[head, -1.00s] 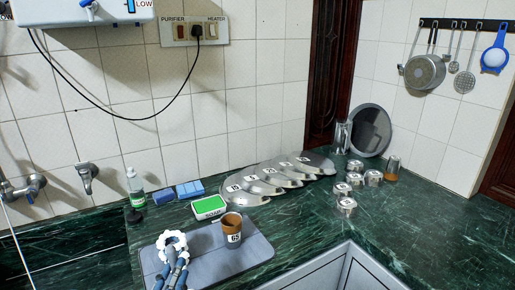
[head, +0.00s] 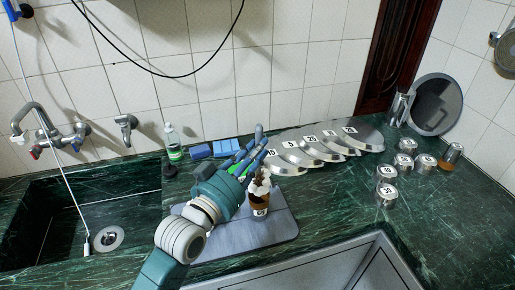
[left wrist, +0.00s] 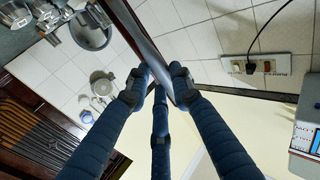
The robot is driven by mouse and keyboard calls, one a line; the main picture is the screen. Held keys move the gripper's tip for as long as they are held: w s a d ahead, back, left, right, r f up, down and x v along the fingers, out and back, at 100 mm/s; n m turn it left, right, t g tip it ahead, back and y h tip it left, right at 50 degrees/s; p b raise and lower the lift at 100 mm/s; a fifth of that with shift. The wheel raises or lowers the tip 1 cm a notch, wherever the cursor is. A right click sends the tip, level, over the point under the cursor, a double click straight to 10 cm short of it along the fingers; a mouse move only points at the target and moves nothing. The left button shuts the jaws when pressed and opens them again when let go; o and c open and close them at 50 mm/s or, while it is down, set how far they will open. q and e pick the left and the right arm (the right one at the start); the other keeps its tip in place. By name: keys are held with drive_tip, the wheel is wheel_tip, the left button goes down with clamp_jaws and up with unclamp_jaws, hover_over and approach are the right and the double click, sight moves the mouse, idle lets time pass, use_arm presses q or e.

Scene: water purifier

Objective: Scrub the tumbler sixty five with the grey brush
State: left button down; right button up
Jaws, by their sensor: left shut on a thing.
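The tumbler 65 (head: 260,211), brown with a white label, stands upright on a grey mat (head: 283,231) in the head view. A whitish brush head (head: 261,183) with brown patches is at the tumbler's mouth; I cannot tell how deep it reaches. My left gripper (head: 256,148) is above and slightly left of the tumbler, shut on the brush, whose handle is mostly hidden by the fingers. In the left wrist view, my dark blue fingers (left wrist: 160,88) close around a slim grey strip (left wrist: 150,48), seemingly the handle. My right gripper is out of view.
Numbered metal plates (head: 318,147) lie behind and right. Several numbered metal containers (head: 387,172) stand at the right. Blue sponges (head: 226,148) and a bottle (head: 173,146) are at the back. A sink (head: 75,215) is at the left; another basin (head: 320,272) is in front.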

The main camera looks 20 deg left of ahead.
sight(258, 188)
use_arm(q)
wheel_tip(258, 188, down, 10)
drive_tip(key=b, duration=0.7)
drive_tip(key=shift+w+f, duration=0.1)
drive_tip(key=shift+f, duration=0.15)
drive_tip(key=shift+f+b, duration=0.65)
drive_tip(key=shift+f, duration=0.65)
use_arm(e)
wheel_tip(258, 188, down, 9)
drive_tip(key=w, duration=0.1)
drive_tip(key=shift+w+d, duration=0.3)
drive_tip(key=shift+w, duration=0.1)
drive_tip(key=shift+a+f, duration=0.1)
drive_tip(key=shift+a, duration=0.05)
use_arm(q)
drive_tip(key=shift+f+b, duration=0.3)
drive_tip(key=shift+f, duration=0.2)
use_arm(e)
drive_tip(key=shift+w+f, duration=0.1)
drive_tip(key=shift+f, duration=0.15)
use_arm(q)
drive_tip(key=shift+w+d, duration=0.1)
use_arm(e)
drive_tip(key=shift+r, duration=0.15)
